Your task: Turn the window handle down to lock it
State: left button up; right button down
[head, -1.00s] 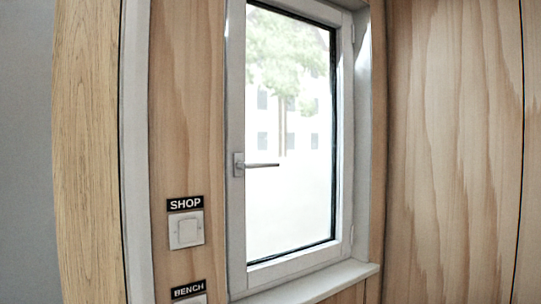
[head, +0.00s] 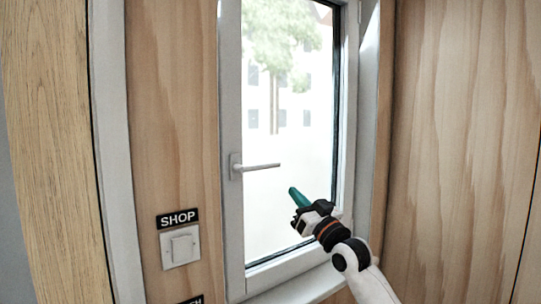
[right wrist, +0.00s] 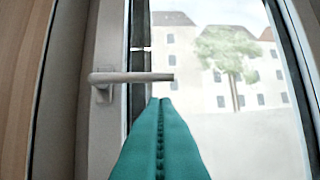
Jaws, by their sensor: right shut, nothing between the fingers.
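The window handle (head: 258,167) is a grey lever on the left side of the white window frame (head: 232,215). Its lever sticks out level to the right. It also shows level in the right wrist view (right wrist: 135,77). My right gripper (head: 293,190) has teal fingers, shut with nothing between them. In the head view its tips are below and to the right of the lever's free end. In the right wrist view the fingertips (right wrist: 160,100) appear just below the lever near its free end, and I see no clear contact. My left gripper is not in view.
A light switch (head: 180,246) under a SHOP label (head: 178,218) is on the wooden wall left of the window. A white sill (head: 300,288) runs below the window. A wooden panel (head: 460,140) stands to the right.

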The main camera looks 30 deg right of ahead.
aim_at(276, 165)
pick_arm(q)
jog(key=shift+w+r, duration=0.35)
pick_arm(e)
notch_tip(276, 165, up, 6)
jog(key=s+n+t+y, duration=0.1)
jog(key=s, duration=0.1)
jog(key=shift+a, duration=0.45)
